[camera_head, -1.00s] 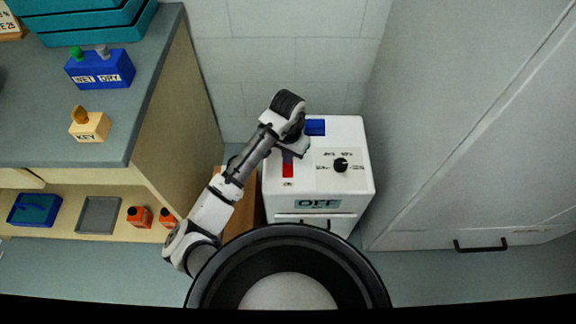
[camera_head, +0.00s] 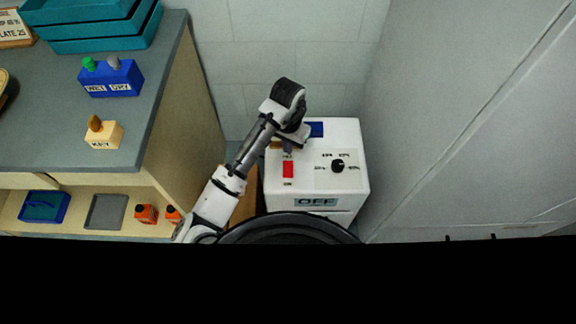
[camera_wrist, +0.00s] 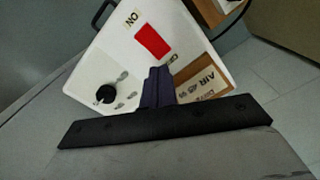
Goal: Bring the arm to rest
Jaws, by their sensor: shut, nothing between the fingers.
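My gripper (camera_head: 287,148) is shut and empty over the left part of a white cabinet-like machine (camera_head: 345,190). In the wrist view the closed fingers (camera_wrist: 158,88) point at the machine top, near a red switch (camera_wrist: 152,41) and a black knob (camera_wrist: 106,94). The head view also shows the red switch (camera_head: 288,169), the knob (camera_head: 338,165) and an "OFF" sign (camera_head: 317,202) on the front. I cannot tell whether the fingertips touch the machine. My arm (camera_head: 222,190) stretches up from the lower left to the machine.
A grey-topped bench (camera_head: 60,145) stands left, bearing teal trays (camera_head: 100,40), a blue WET/DRY block (camera_head: 112,78) and a KEY block (camera_head: 104,135). Its shelf holds a blue tray (camera_head: 44,206), a grey tray (camera_head: 105,212) and orange bottles (camera_head: 146,214). Tall grey doors (camera_head: 470,110) stand close on the right.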

